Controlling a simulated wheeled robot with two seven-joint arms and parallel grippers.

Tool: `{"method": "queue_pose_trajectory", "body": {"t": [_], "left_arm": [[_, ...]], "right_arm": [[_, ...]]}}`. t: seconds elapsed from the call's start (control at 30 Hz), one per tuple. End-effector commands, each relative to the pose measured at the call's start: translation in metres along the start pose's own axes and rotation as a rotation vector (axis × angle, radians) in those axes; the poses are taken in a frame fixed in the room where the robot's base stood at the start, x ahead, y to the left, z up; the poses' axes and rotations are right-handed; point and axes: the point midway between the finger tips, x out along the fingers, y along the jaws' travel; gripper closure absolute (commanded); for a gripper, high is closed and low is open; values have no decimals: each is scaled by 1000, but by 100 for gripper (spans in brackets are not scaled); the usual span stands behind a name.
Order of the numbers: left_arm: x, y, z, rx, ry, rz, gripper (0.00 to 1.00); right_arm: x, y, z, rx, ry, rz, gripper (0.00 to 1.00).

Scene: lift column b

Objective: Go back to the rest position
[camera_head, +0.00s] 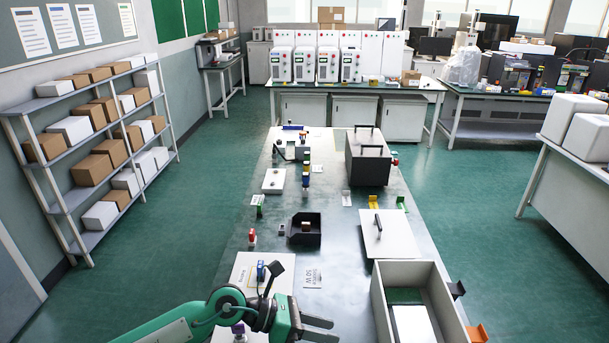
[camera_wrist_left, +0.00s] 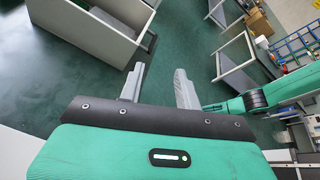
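My left arm comes in from the lower left in the head view. Its gripper (camera_head: 320,329) is near the bottom edge, at the near end of the long table (camera_head: 340,262) and just left of the open grey box. Its two fingers are apart with nothing between them. The left wrist view shows the same open gripper (camera_wrist_left: 158,86), with green floor seen between its fingertips. My right gripper shows in neither view.
The open grey box (camera_head: 378,300) stands close on the gripper's right. A black bin (camera_head: 304,238), a white lidded plate (camera_head: 390,235) and a dark box (camera_head: 368,160) stand farther up the table. Shelves (camera_head: 85,238) line the left wall. Green floor (camera_head: 190,220) between is clear.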

Motion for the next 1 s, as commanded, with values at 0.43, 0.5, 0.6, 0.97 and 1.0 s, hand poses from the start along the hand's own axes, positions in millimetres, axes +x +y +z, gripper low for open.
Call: {"method": "queue_pose_trajectory", "body": {"t": [0.43, 0.5, 0.6, 0.97, 1.0], "left_arm": [[-82, -12, 99, -915, -1117, -96, 66], [-106, 2, 88, -1086, -1265, -77, 66], [-136, 22, 56, -1340, -1460, -33, 66], [-191, 20, -143, -2289, -1971, 321, 66], [-192, 11, -164, -2379, -2002, 373, 66]], "right_arm": [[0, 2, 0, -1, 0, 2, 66], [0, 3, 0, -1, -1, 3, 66], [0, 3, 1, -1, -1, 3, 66], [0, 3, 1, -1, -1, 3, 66], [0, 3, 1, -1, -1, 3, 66]]}}
